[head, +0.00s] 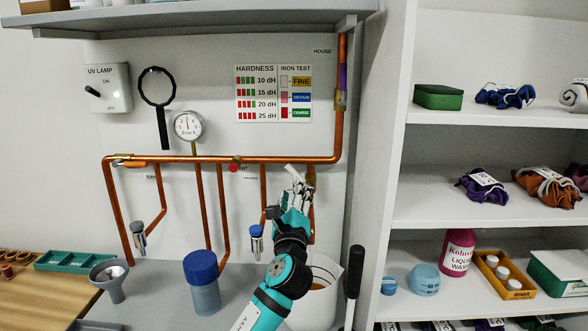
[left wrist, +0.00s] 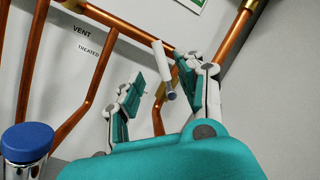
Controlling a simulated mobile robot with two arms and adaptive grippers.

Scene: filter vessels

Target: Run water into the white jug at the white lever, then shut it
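The white lever (head: 293,171) sits on the copper pipework at the right, tilted, just above my left gripper (head: 298,190). In the left wrist view the white lever (left wrist: 162,60) shows between the two spread fingers of my left gripper (left wrist: 168,92), nearer the right finger. The fingers are open; I cannot tell whether one touches the lever. The white jug (head: 322,292) stands on the bench below, partly hidden behind my left arm. Its inside and any water are hidden. My right gripper is not in view.
Copper pipes (head: 205,159) run along the wall with a gauge (head: 188,126). A blue-capped filter vessel (head: 256,241) hangs left of my arm, and a blue-lidded jar (head: 202,285) stands on the bench. A black handle (head: 355,270) rises beside the jug. Shelves (head: 480,208) stand at the right.

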